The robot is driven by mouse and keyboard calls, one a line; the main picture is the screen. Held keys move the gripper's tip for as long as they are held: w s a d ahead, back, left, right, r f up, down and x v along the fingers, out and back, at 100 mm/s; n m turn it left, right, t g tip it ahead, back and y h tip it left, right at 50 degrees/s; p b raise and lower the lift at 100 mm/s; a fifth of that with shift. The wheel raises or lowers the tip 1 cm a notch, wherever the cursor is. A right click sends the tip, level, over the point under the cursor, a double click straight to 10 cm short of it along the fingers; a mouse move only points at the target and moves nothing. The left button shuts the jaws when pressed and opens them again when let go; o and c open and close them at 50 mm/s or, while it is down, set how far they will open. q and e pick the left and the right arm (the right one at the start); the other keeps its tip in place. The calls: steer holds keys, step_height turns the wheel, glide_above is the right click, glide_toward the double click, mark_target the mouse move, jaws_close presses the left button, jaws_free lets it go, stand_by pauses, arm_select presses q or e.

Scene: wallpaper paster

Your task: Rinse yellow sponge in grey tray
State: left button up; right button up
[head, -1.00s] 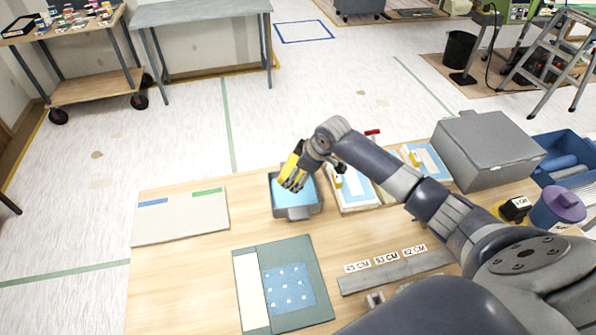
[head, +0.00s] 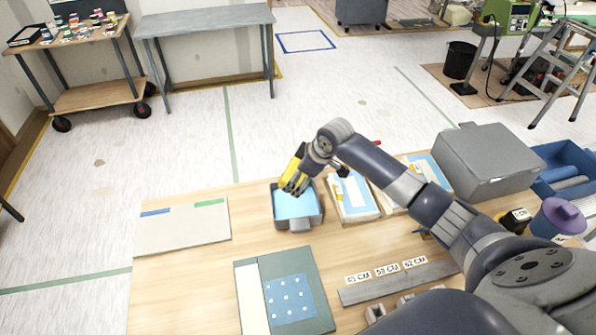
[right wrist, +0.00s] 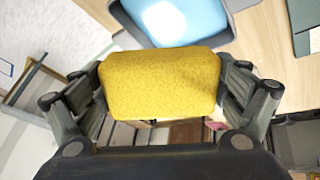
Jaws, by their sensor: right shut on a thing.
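In the head view my right gripper (head: 294,182) is over the back left part of the grey tray (head: 300,224), which holds light blue water (head: 296,206). The gripper is shut on the yellow sponge (right wrist: 160,84), which fills the space between its fingers in the right wrist view. In that view the tray (right wrist: 236,30) and its water (right wrist: 178,18) lie beyond the sponge, at the top. My left gripper is not in view.
A board with blue and green strips (head: 182,226) lies left of the tray. A green cutting mat (head: 312,262) lies in front. Stacks with blue sheets (head: 352,204) stand just right of the tray. A grey box (head: 486,160) and a blue bin (head: 562,188) stand further right.

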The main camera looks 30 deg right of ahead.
steer(key=p, duration=0.3)
steer(key=shift+r+p, duration=0.3)
steer(key=shift+r, duration=0.1)
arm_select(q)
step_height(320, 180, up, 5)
arm_select(e)
steer(key=shift+s+f+p, duration=0.1)
steer(key=shift+f+p, duration=0.15)
steer(key=shift+p, duration=0.05)
arm_select(q)
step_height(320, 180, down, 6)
steer(key=b, duration=0.6)
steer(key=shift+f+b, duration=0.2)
steer(key=shift+b, duration=0.2)
arm_select(e)
steer(key=shift+f, duration=4.35)
steer(key=shift+f, duration=0.2)
steer(key=shift+a+r, duration=0.1)
steer(key=shift+a, duration=0.2)
